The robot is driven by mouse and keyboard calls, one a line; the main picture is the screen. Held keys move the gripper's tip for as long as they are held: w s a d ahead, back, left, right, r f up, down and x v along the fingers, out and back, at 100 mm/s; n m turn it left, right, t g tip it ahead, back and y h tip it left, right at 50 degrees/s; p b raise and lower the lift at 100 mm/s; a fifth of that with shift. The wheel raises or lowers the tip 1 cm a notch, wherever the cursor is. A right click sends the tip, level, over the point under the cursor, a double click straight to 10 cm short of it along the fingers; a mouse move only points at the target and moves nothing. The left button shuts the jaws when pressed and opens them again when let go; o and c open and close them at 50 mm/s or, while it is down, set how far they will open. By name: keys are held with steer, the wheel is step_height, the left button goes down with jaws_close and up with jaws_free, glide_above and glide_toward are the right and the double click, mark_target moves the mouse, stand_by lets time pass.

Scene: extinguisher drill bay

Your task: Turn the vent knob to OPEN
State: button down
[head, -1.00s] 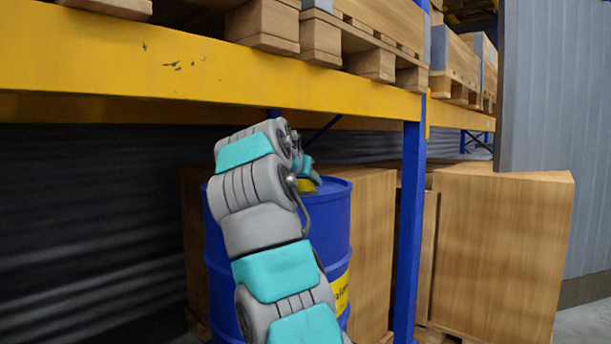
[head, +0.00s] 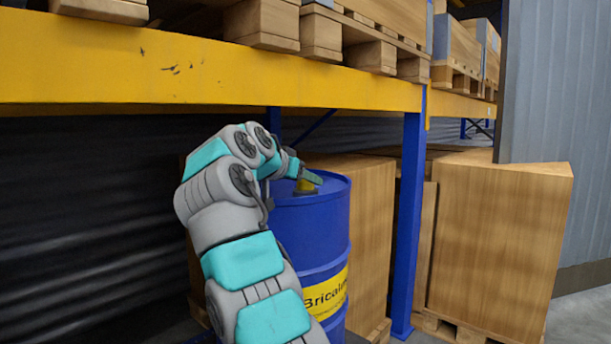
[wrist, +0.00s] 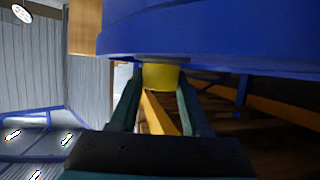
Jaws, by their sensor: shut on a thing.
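The yellow vent knob (head: 306,187) sits on top of the blue drum (head: 325,225), which stands under the rack beam. In the wrist view the knob (wrist: 160,76) is between my two fingertips, against the blue drum (wrist: 200,35), which appears at the top of that picture. My gripper (head: 312,178) is shut on the knob, reaching over the drum top from the left; it also shows in the wrist view (wrist: 160,88). My fingers hide part of the knob in the head view. I see no OPEN mark, so I cannot tell the knob's setting.
A yellow rack beam (head: 210,75) runs above my arm, with loaded pallets on it. A blue upright (head: 409,220) stands right of the drum. Brown boxes (head: 500,245) stand behind and to the right. A corrugated dark wall (head: 80,210) is at left.

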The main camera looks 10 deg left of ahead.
steer(key=shift+m+h, duration=0.3)
stand_by(0.4)
steer(key=shift+c, duration=1.8)
jaws_free()
steer(key=shift+v, duration=3.9)
steer(key=shift+w+r, duration=0.1)
